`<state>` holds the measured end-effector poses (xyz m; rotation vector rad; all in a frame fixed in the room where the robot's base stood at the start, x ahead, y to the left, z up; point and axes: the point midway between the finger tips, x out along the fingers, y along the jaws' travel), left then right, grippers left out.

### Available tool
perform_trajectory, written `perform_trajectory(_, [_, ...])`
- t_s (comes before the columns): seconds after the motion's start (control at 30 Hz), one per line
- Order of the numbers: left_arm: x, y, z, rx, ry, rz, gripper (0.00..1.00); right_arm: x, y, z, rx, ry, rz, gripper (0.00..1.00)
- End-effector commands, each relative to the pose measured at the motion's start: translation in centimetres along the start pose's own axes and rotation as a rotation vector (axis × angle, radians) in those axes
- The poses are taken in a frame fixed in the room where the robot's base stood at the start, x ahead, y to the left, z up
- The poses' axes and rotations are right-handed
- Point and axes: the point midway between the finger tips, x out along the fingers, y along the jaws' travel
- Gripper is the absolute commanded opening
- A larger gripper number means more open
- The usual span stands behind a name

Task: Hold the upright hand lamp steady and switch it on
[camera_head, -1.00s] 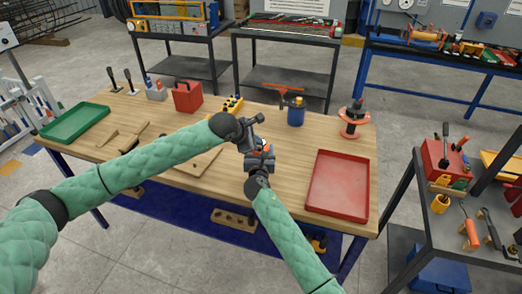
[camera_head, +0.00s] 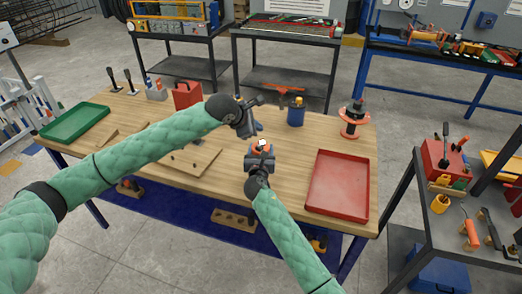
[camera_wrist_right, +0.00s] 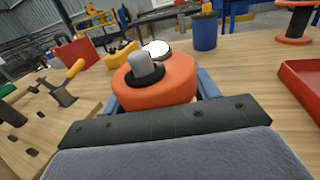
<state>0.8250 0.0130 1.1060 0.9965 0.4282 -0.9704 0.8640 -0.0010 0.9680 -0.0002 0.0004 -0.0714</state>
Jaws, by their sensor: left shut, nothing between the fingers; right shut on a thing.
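The hand lamp (camera_head: 262,150) stands upright on the wooden table. In the right wrist view its orange body (camera_wrist_right: 158,88) has a grey button in a black collar on top. A bright white round face (camera_wrist_right: 157,48) shows behind the button; it looks lit. My right gripper (camera_head: 259,160) is shut on the lamp, with its blue fingers on both sides of the orange body. My left gripper (camera_head: 248,126) is shut and empty, above and just behind the lamp, apart from it. The left gripper does not show in the right wrist view.
A red tray (camera_head: 338,186) lies to the right of the lamp. A blue can (camera_head: 296,112) and a red spool (camera_head: 352,120) stand behind it. A wooden board (camera_head: 192,162), a red box (camera_head: 187,95) and a green tray (camera_head: 75,122) are to the left.

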Motion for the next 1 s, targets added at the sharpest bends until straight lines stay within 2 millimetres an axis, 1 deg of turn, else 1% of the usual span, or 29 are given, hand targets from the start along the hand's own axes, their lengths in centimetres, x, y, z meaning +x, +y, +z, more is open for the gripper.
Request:
perform_trajectory(0.23, [0.0, 0.0, 0.0, 0.000, 0.000, 0.000, 0.00, 0.0, 0.0, 0.0, 0.000, 0.000, 0.000, 0.28])
perform_trajectory(0.27, [0.0, 0.0, 0.0, 0.000, 0.000, 0.000, 0.00, 0.0, 0.0, 0.0, 0.000, 0.000, 0.000, 0.63])
perform_trajectory(0.3, [0.0, 0.0, 0.0, 0.000, 0.000, 0.000, 0.00, 0.0, 0.0, 0.0, 0.000, 0.000, 0.000, 0.71])
perform_trajectory(0.37, [0.0, 0.0, 0.0, 0.000, 0.000, 0.000, 0.00, 0.0, 0.0, 0.0, 0.000, 0.000, 0.000, 0.83])
perform_trajectory(0.4, [0.0, 0.0, 0.0, 0.000, 0.000, 0.000, 0.00, 0.0, 0.0, 0.0, 0.000, 0.000, 0.000, 0.85])
perform_trajectory(0.67, [0.0, 0.0, 0.0, 0.000, 0.001, 0.000, 0.00, -0.1, 0.0, 0.0, 0.000, 0.000, 0.000, 0.85])
perform_trajectory(0.77, [0.0, 0.0, 0.0, 0.000, 0.001, 0.000, 0.00, -0.5, 0.0, -0.1, 0.000, 0.001, 0.000, 0.85])
perform_trajectory(0.87, [0.0, 0.0, 0.0, 0.000, 0.000, 0.000, 0.00, -1.6, 0.0, -0.1, 0.000, 0.000, 0.000, 0.85])
perform_trajectory(1.0, [0.0, 0.0, 0.0, 0.000, 0.000, 0.000, 0.00, -4.1, 0.0, -0.1, 0.000, 0.001, 0.001, 0.85])
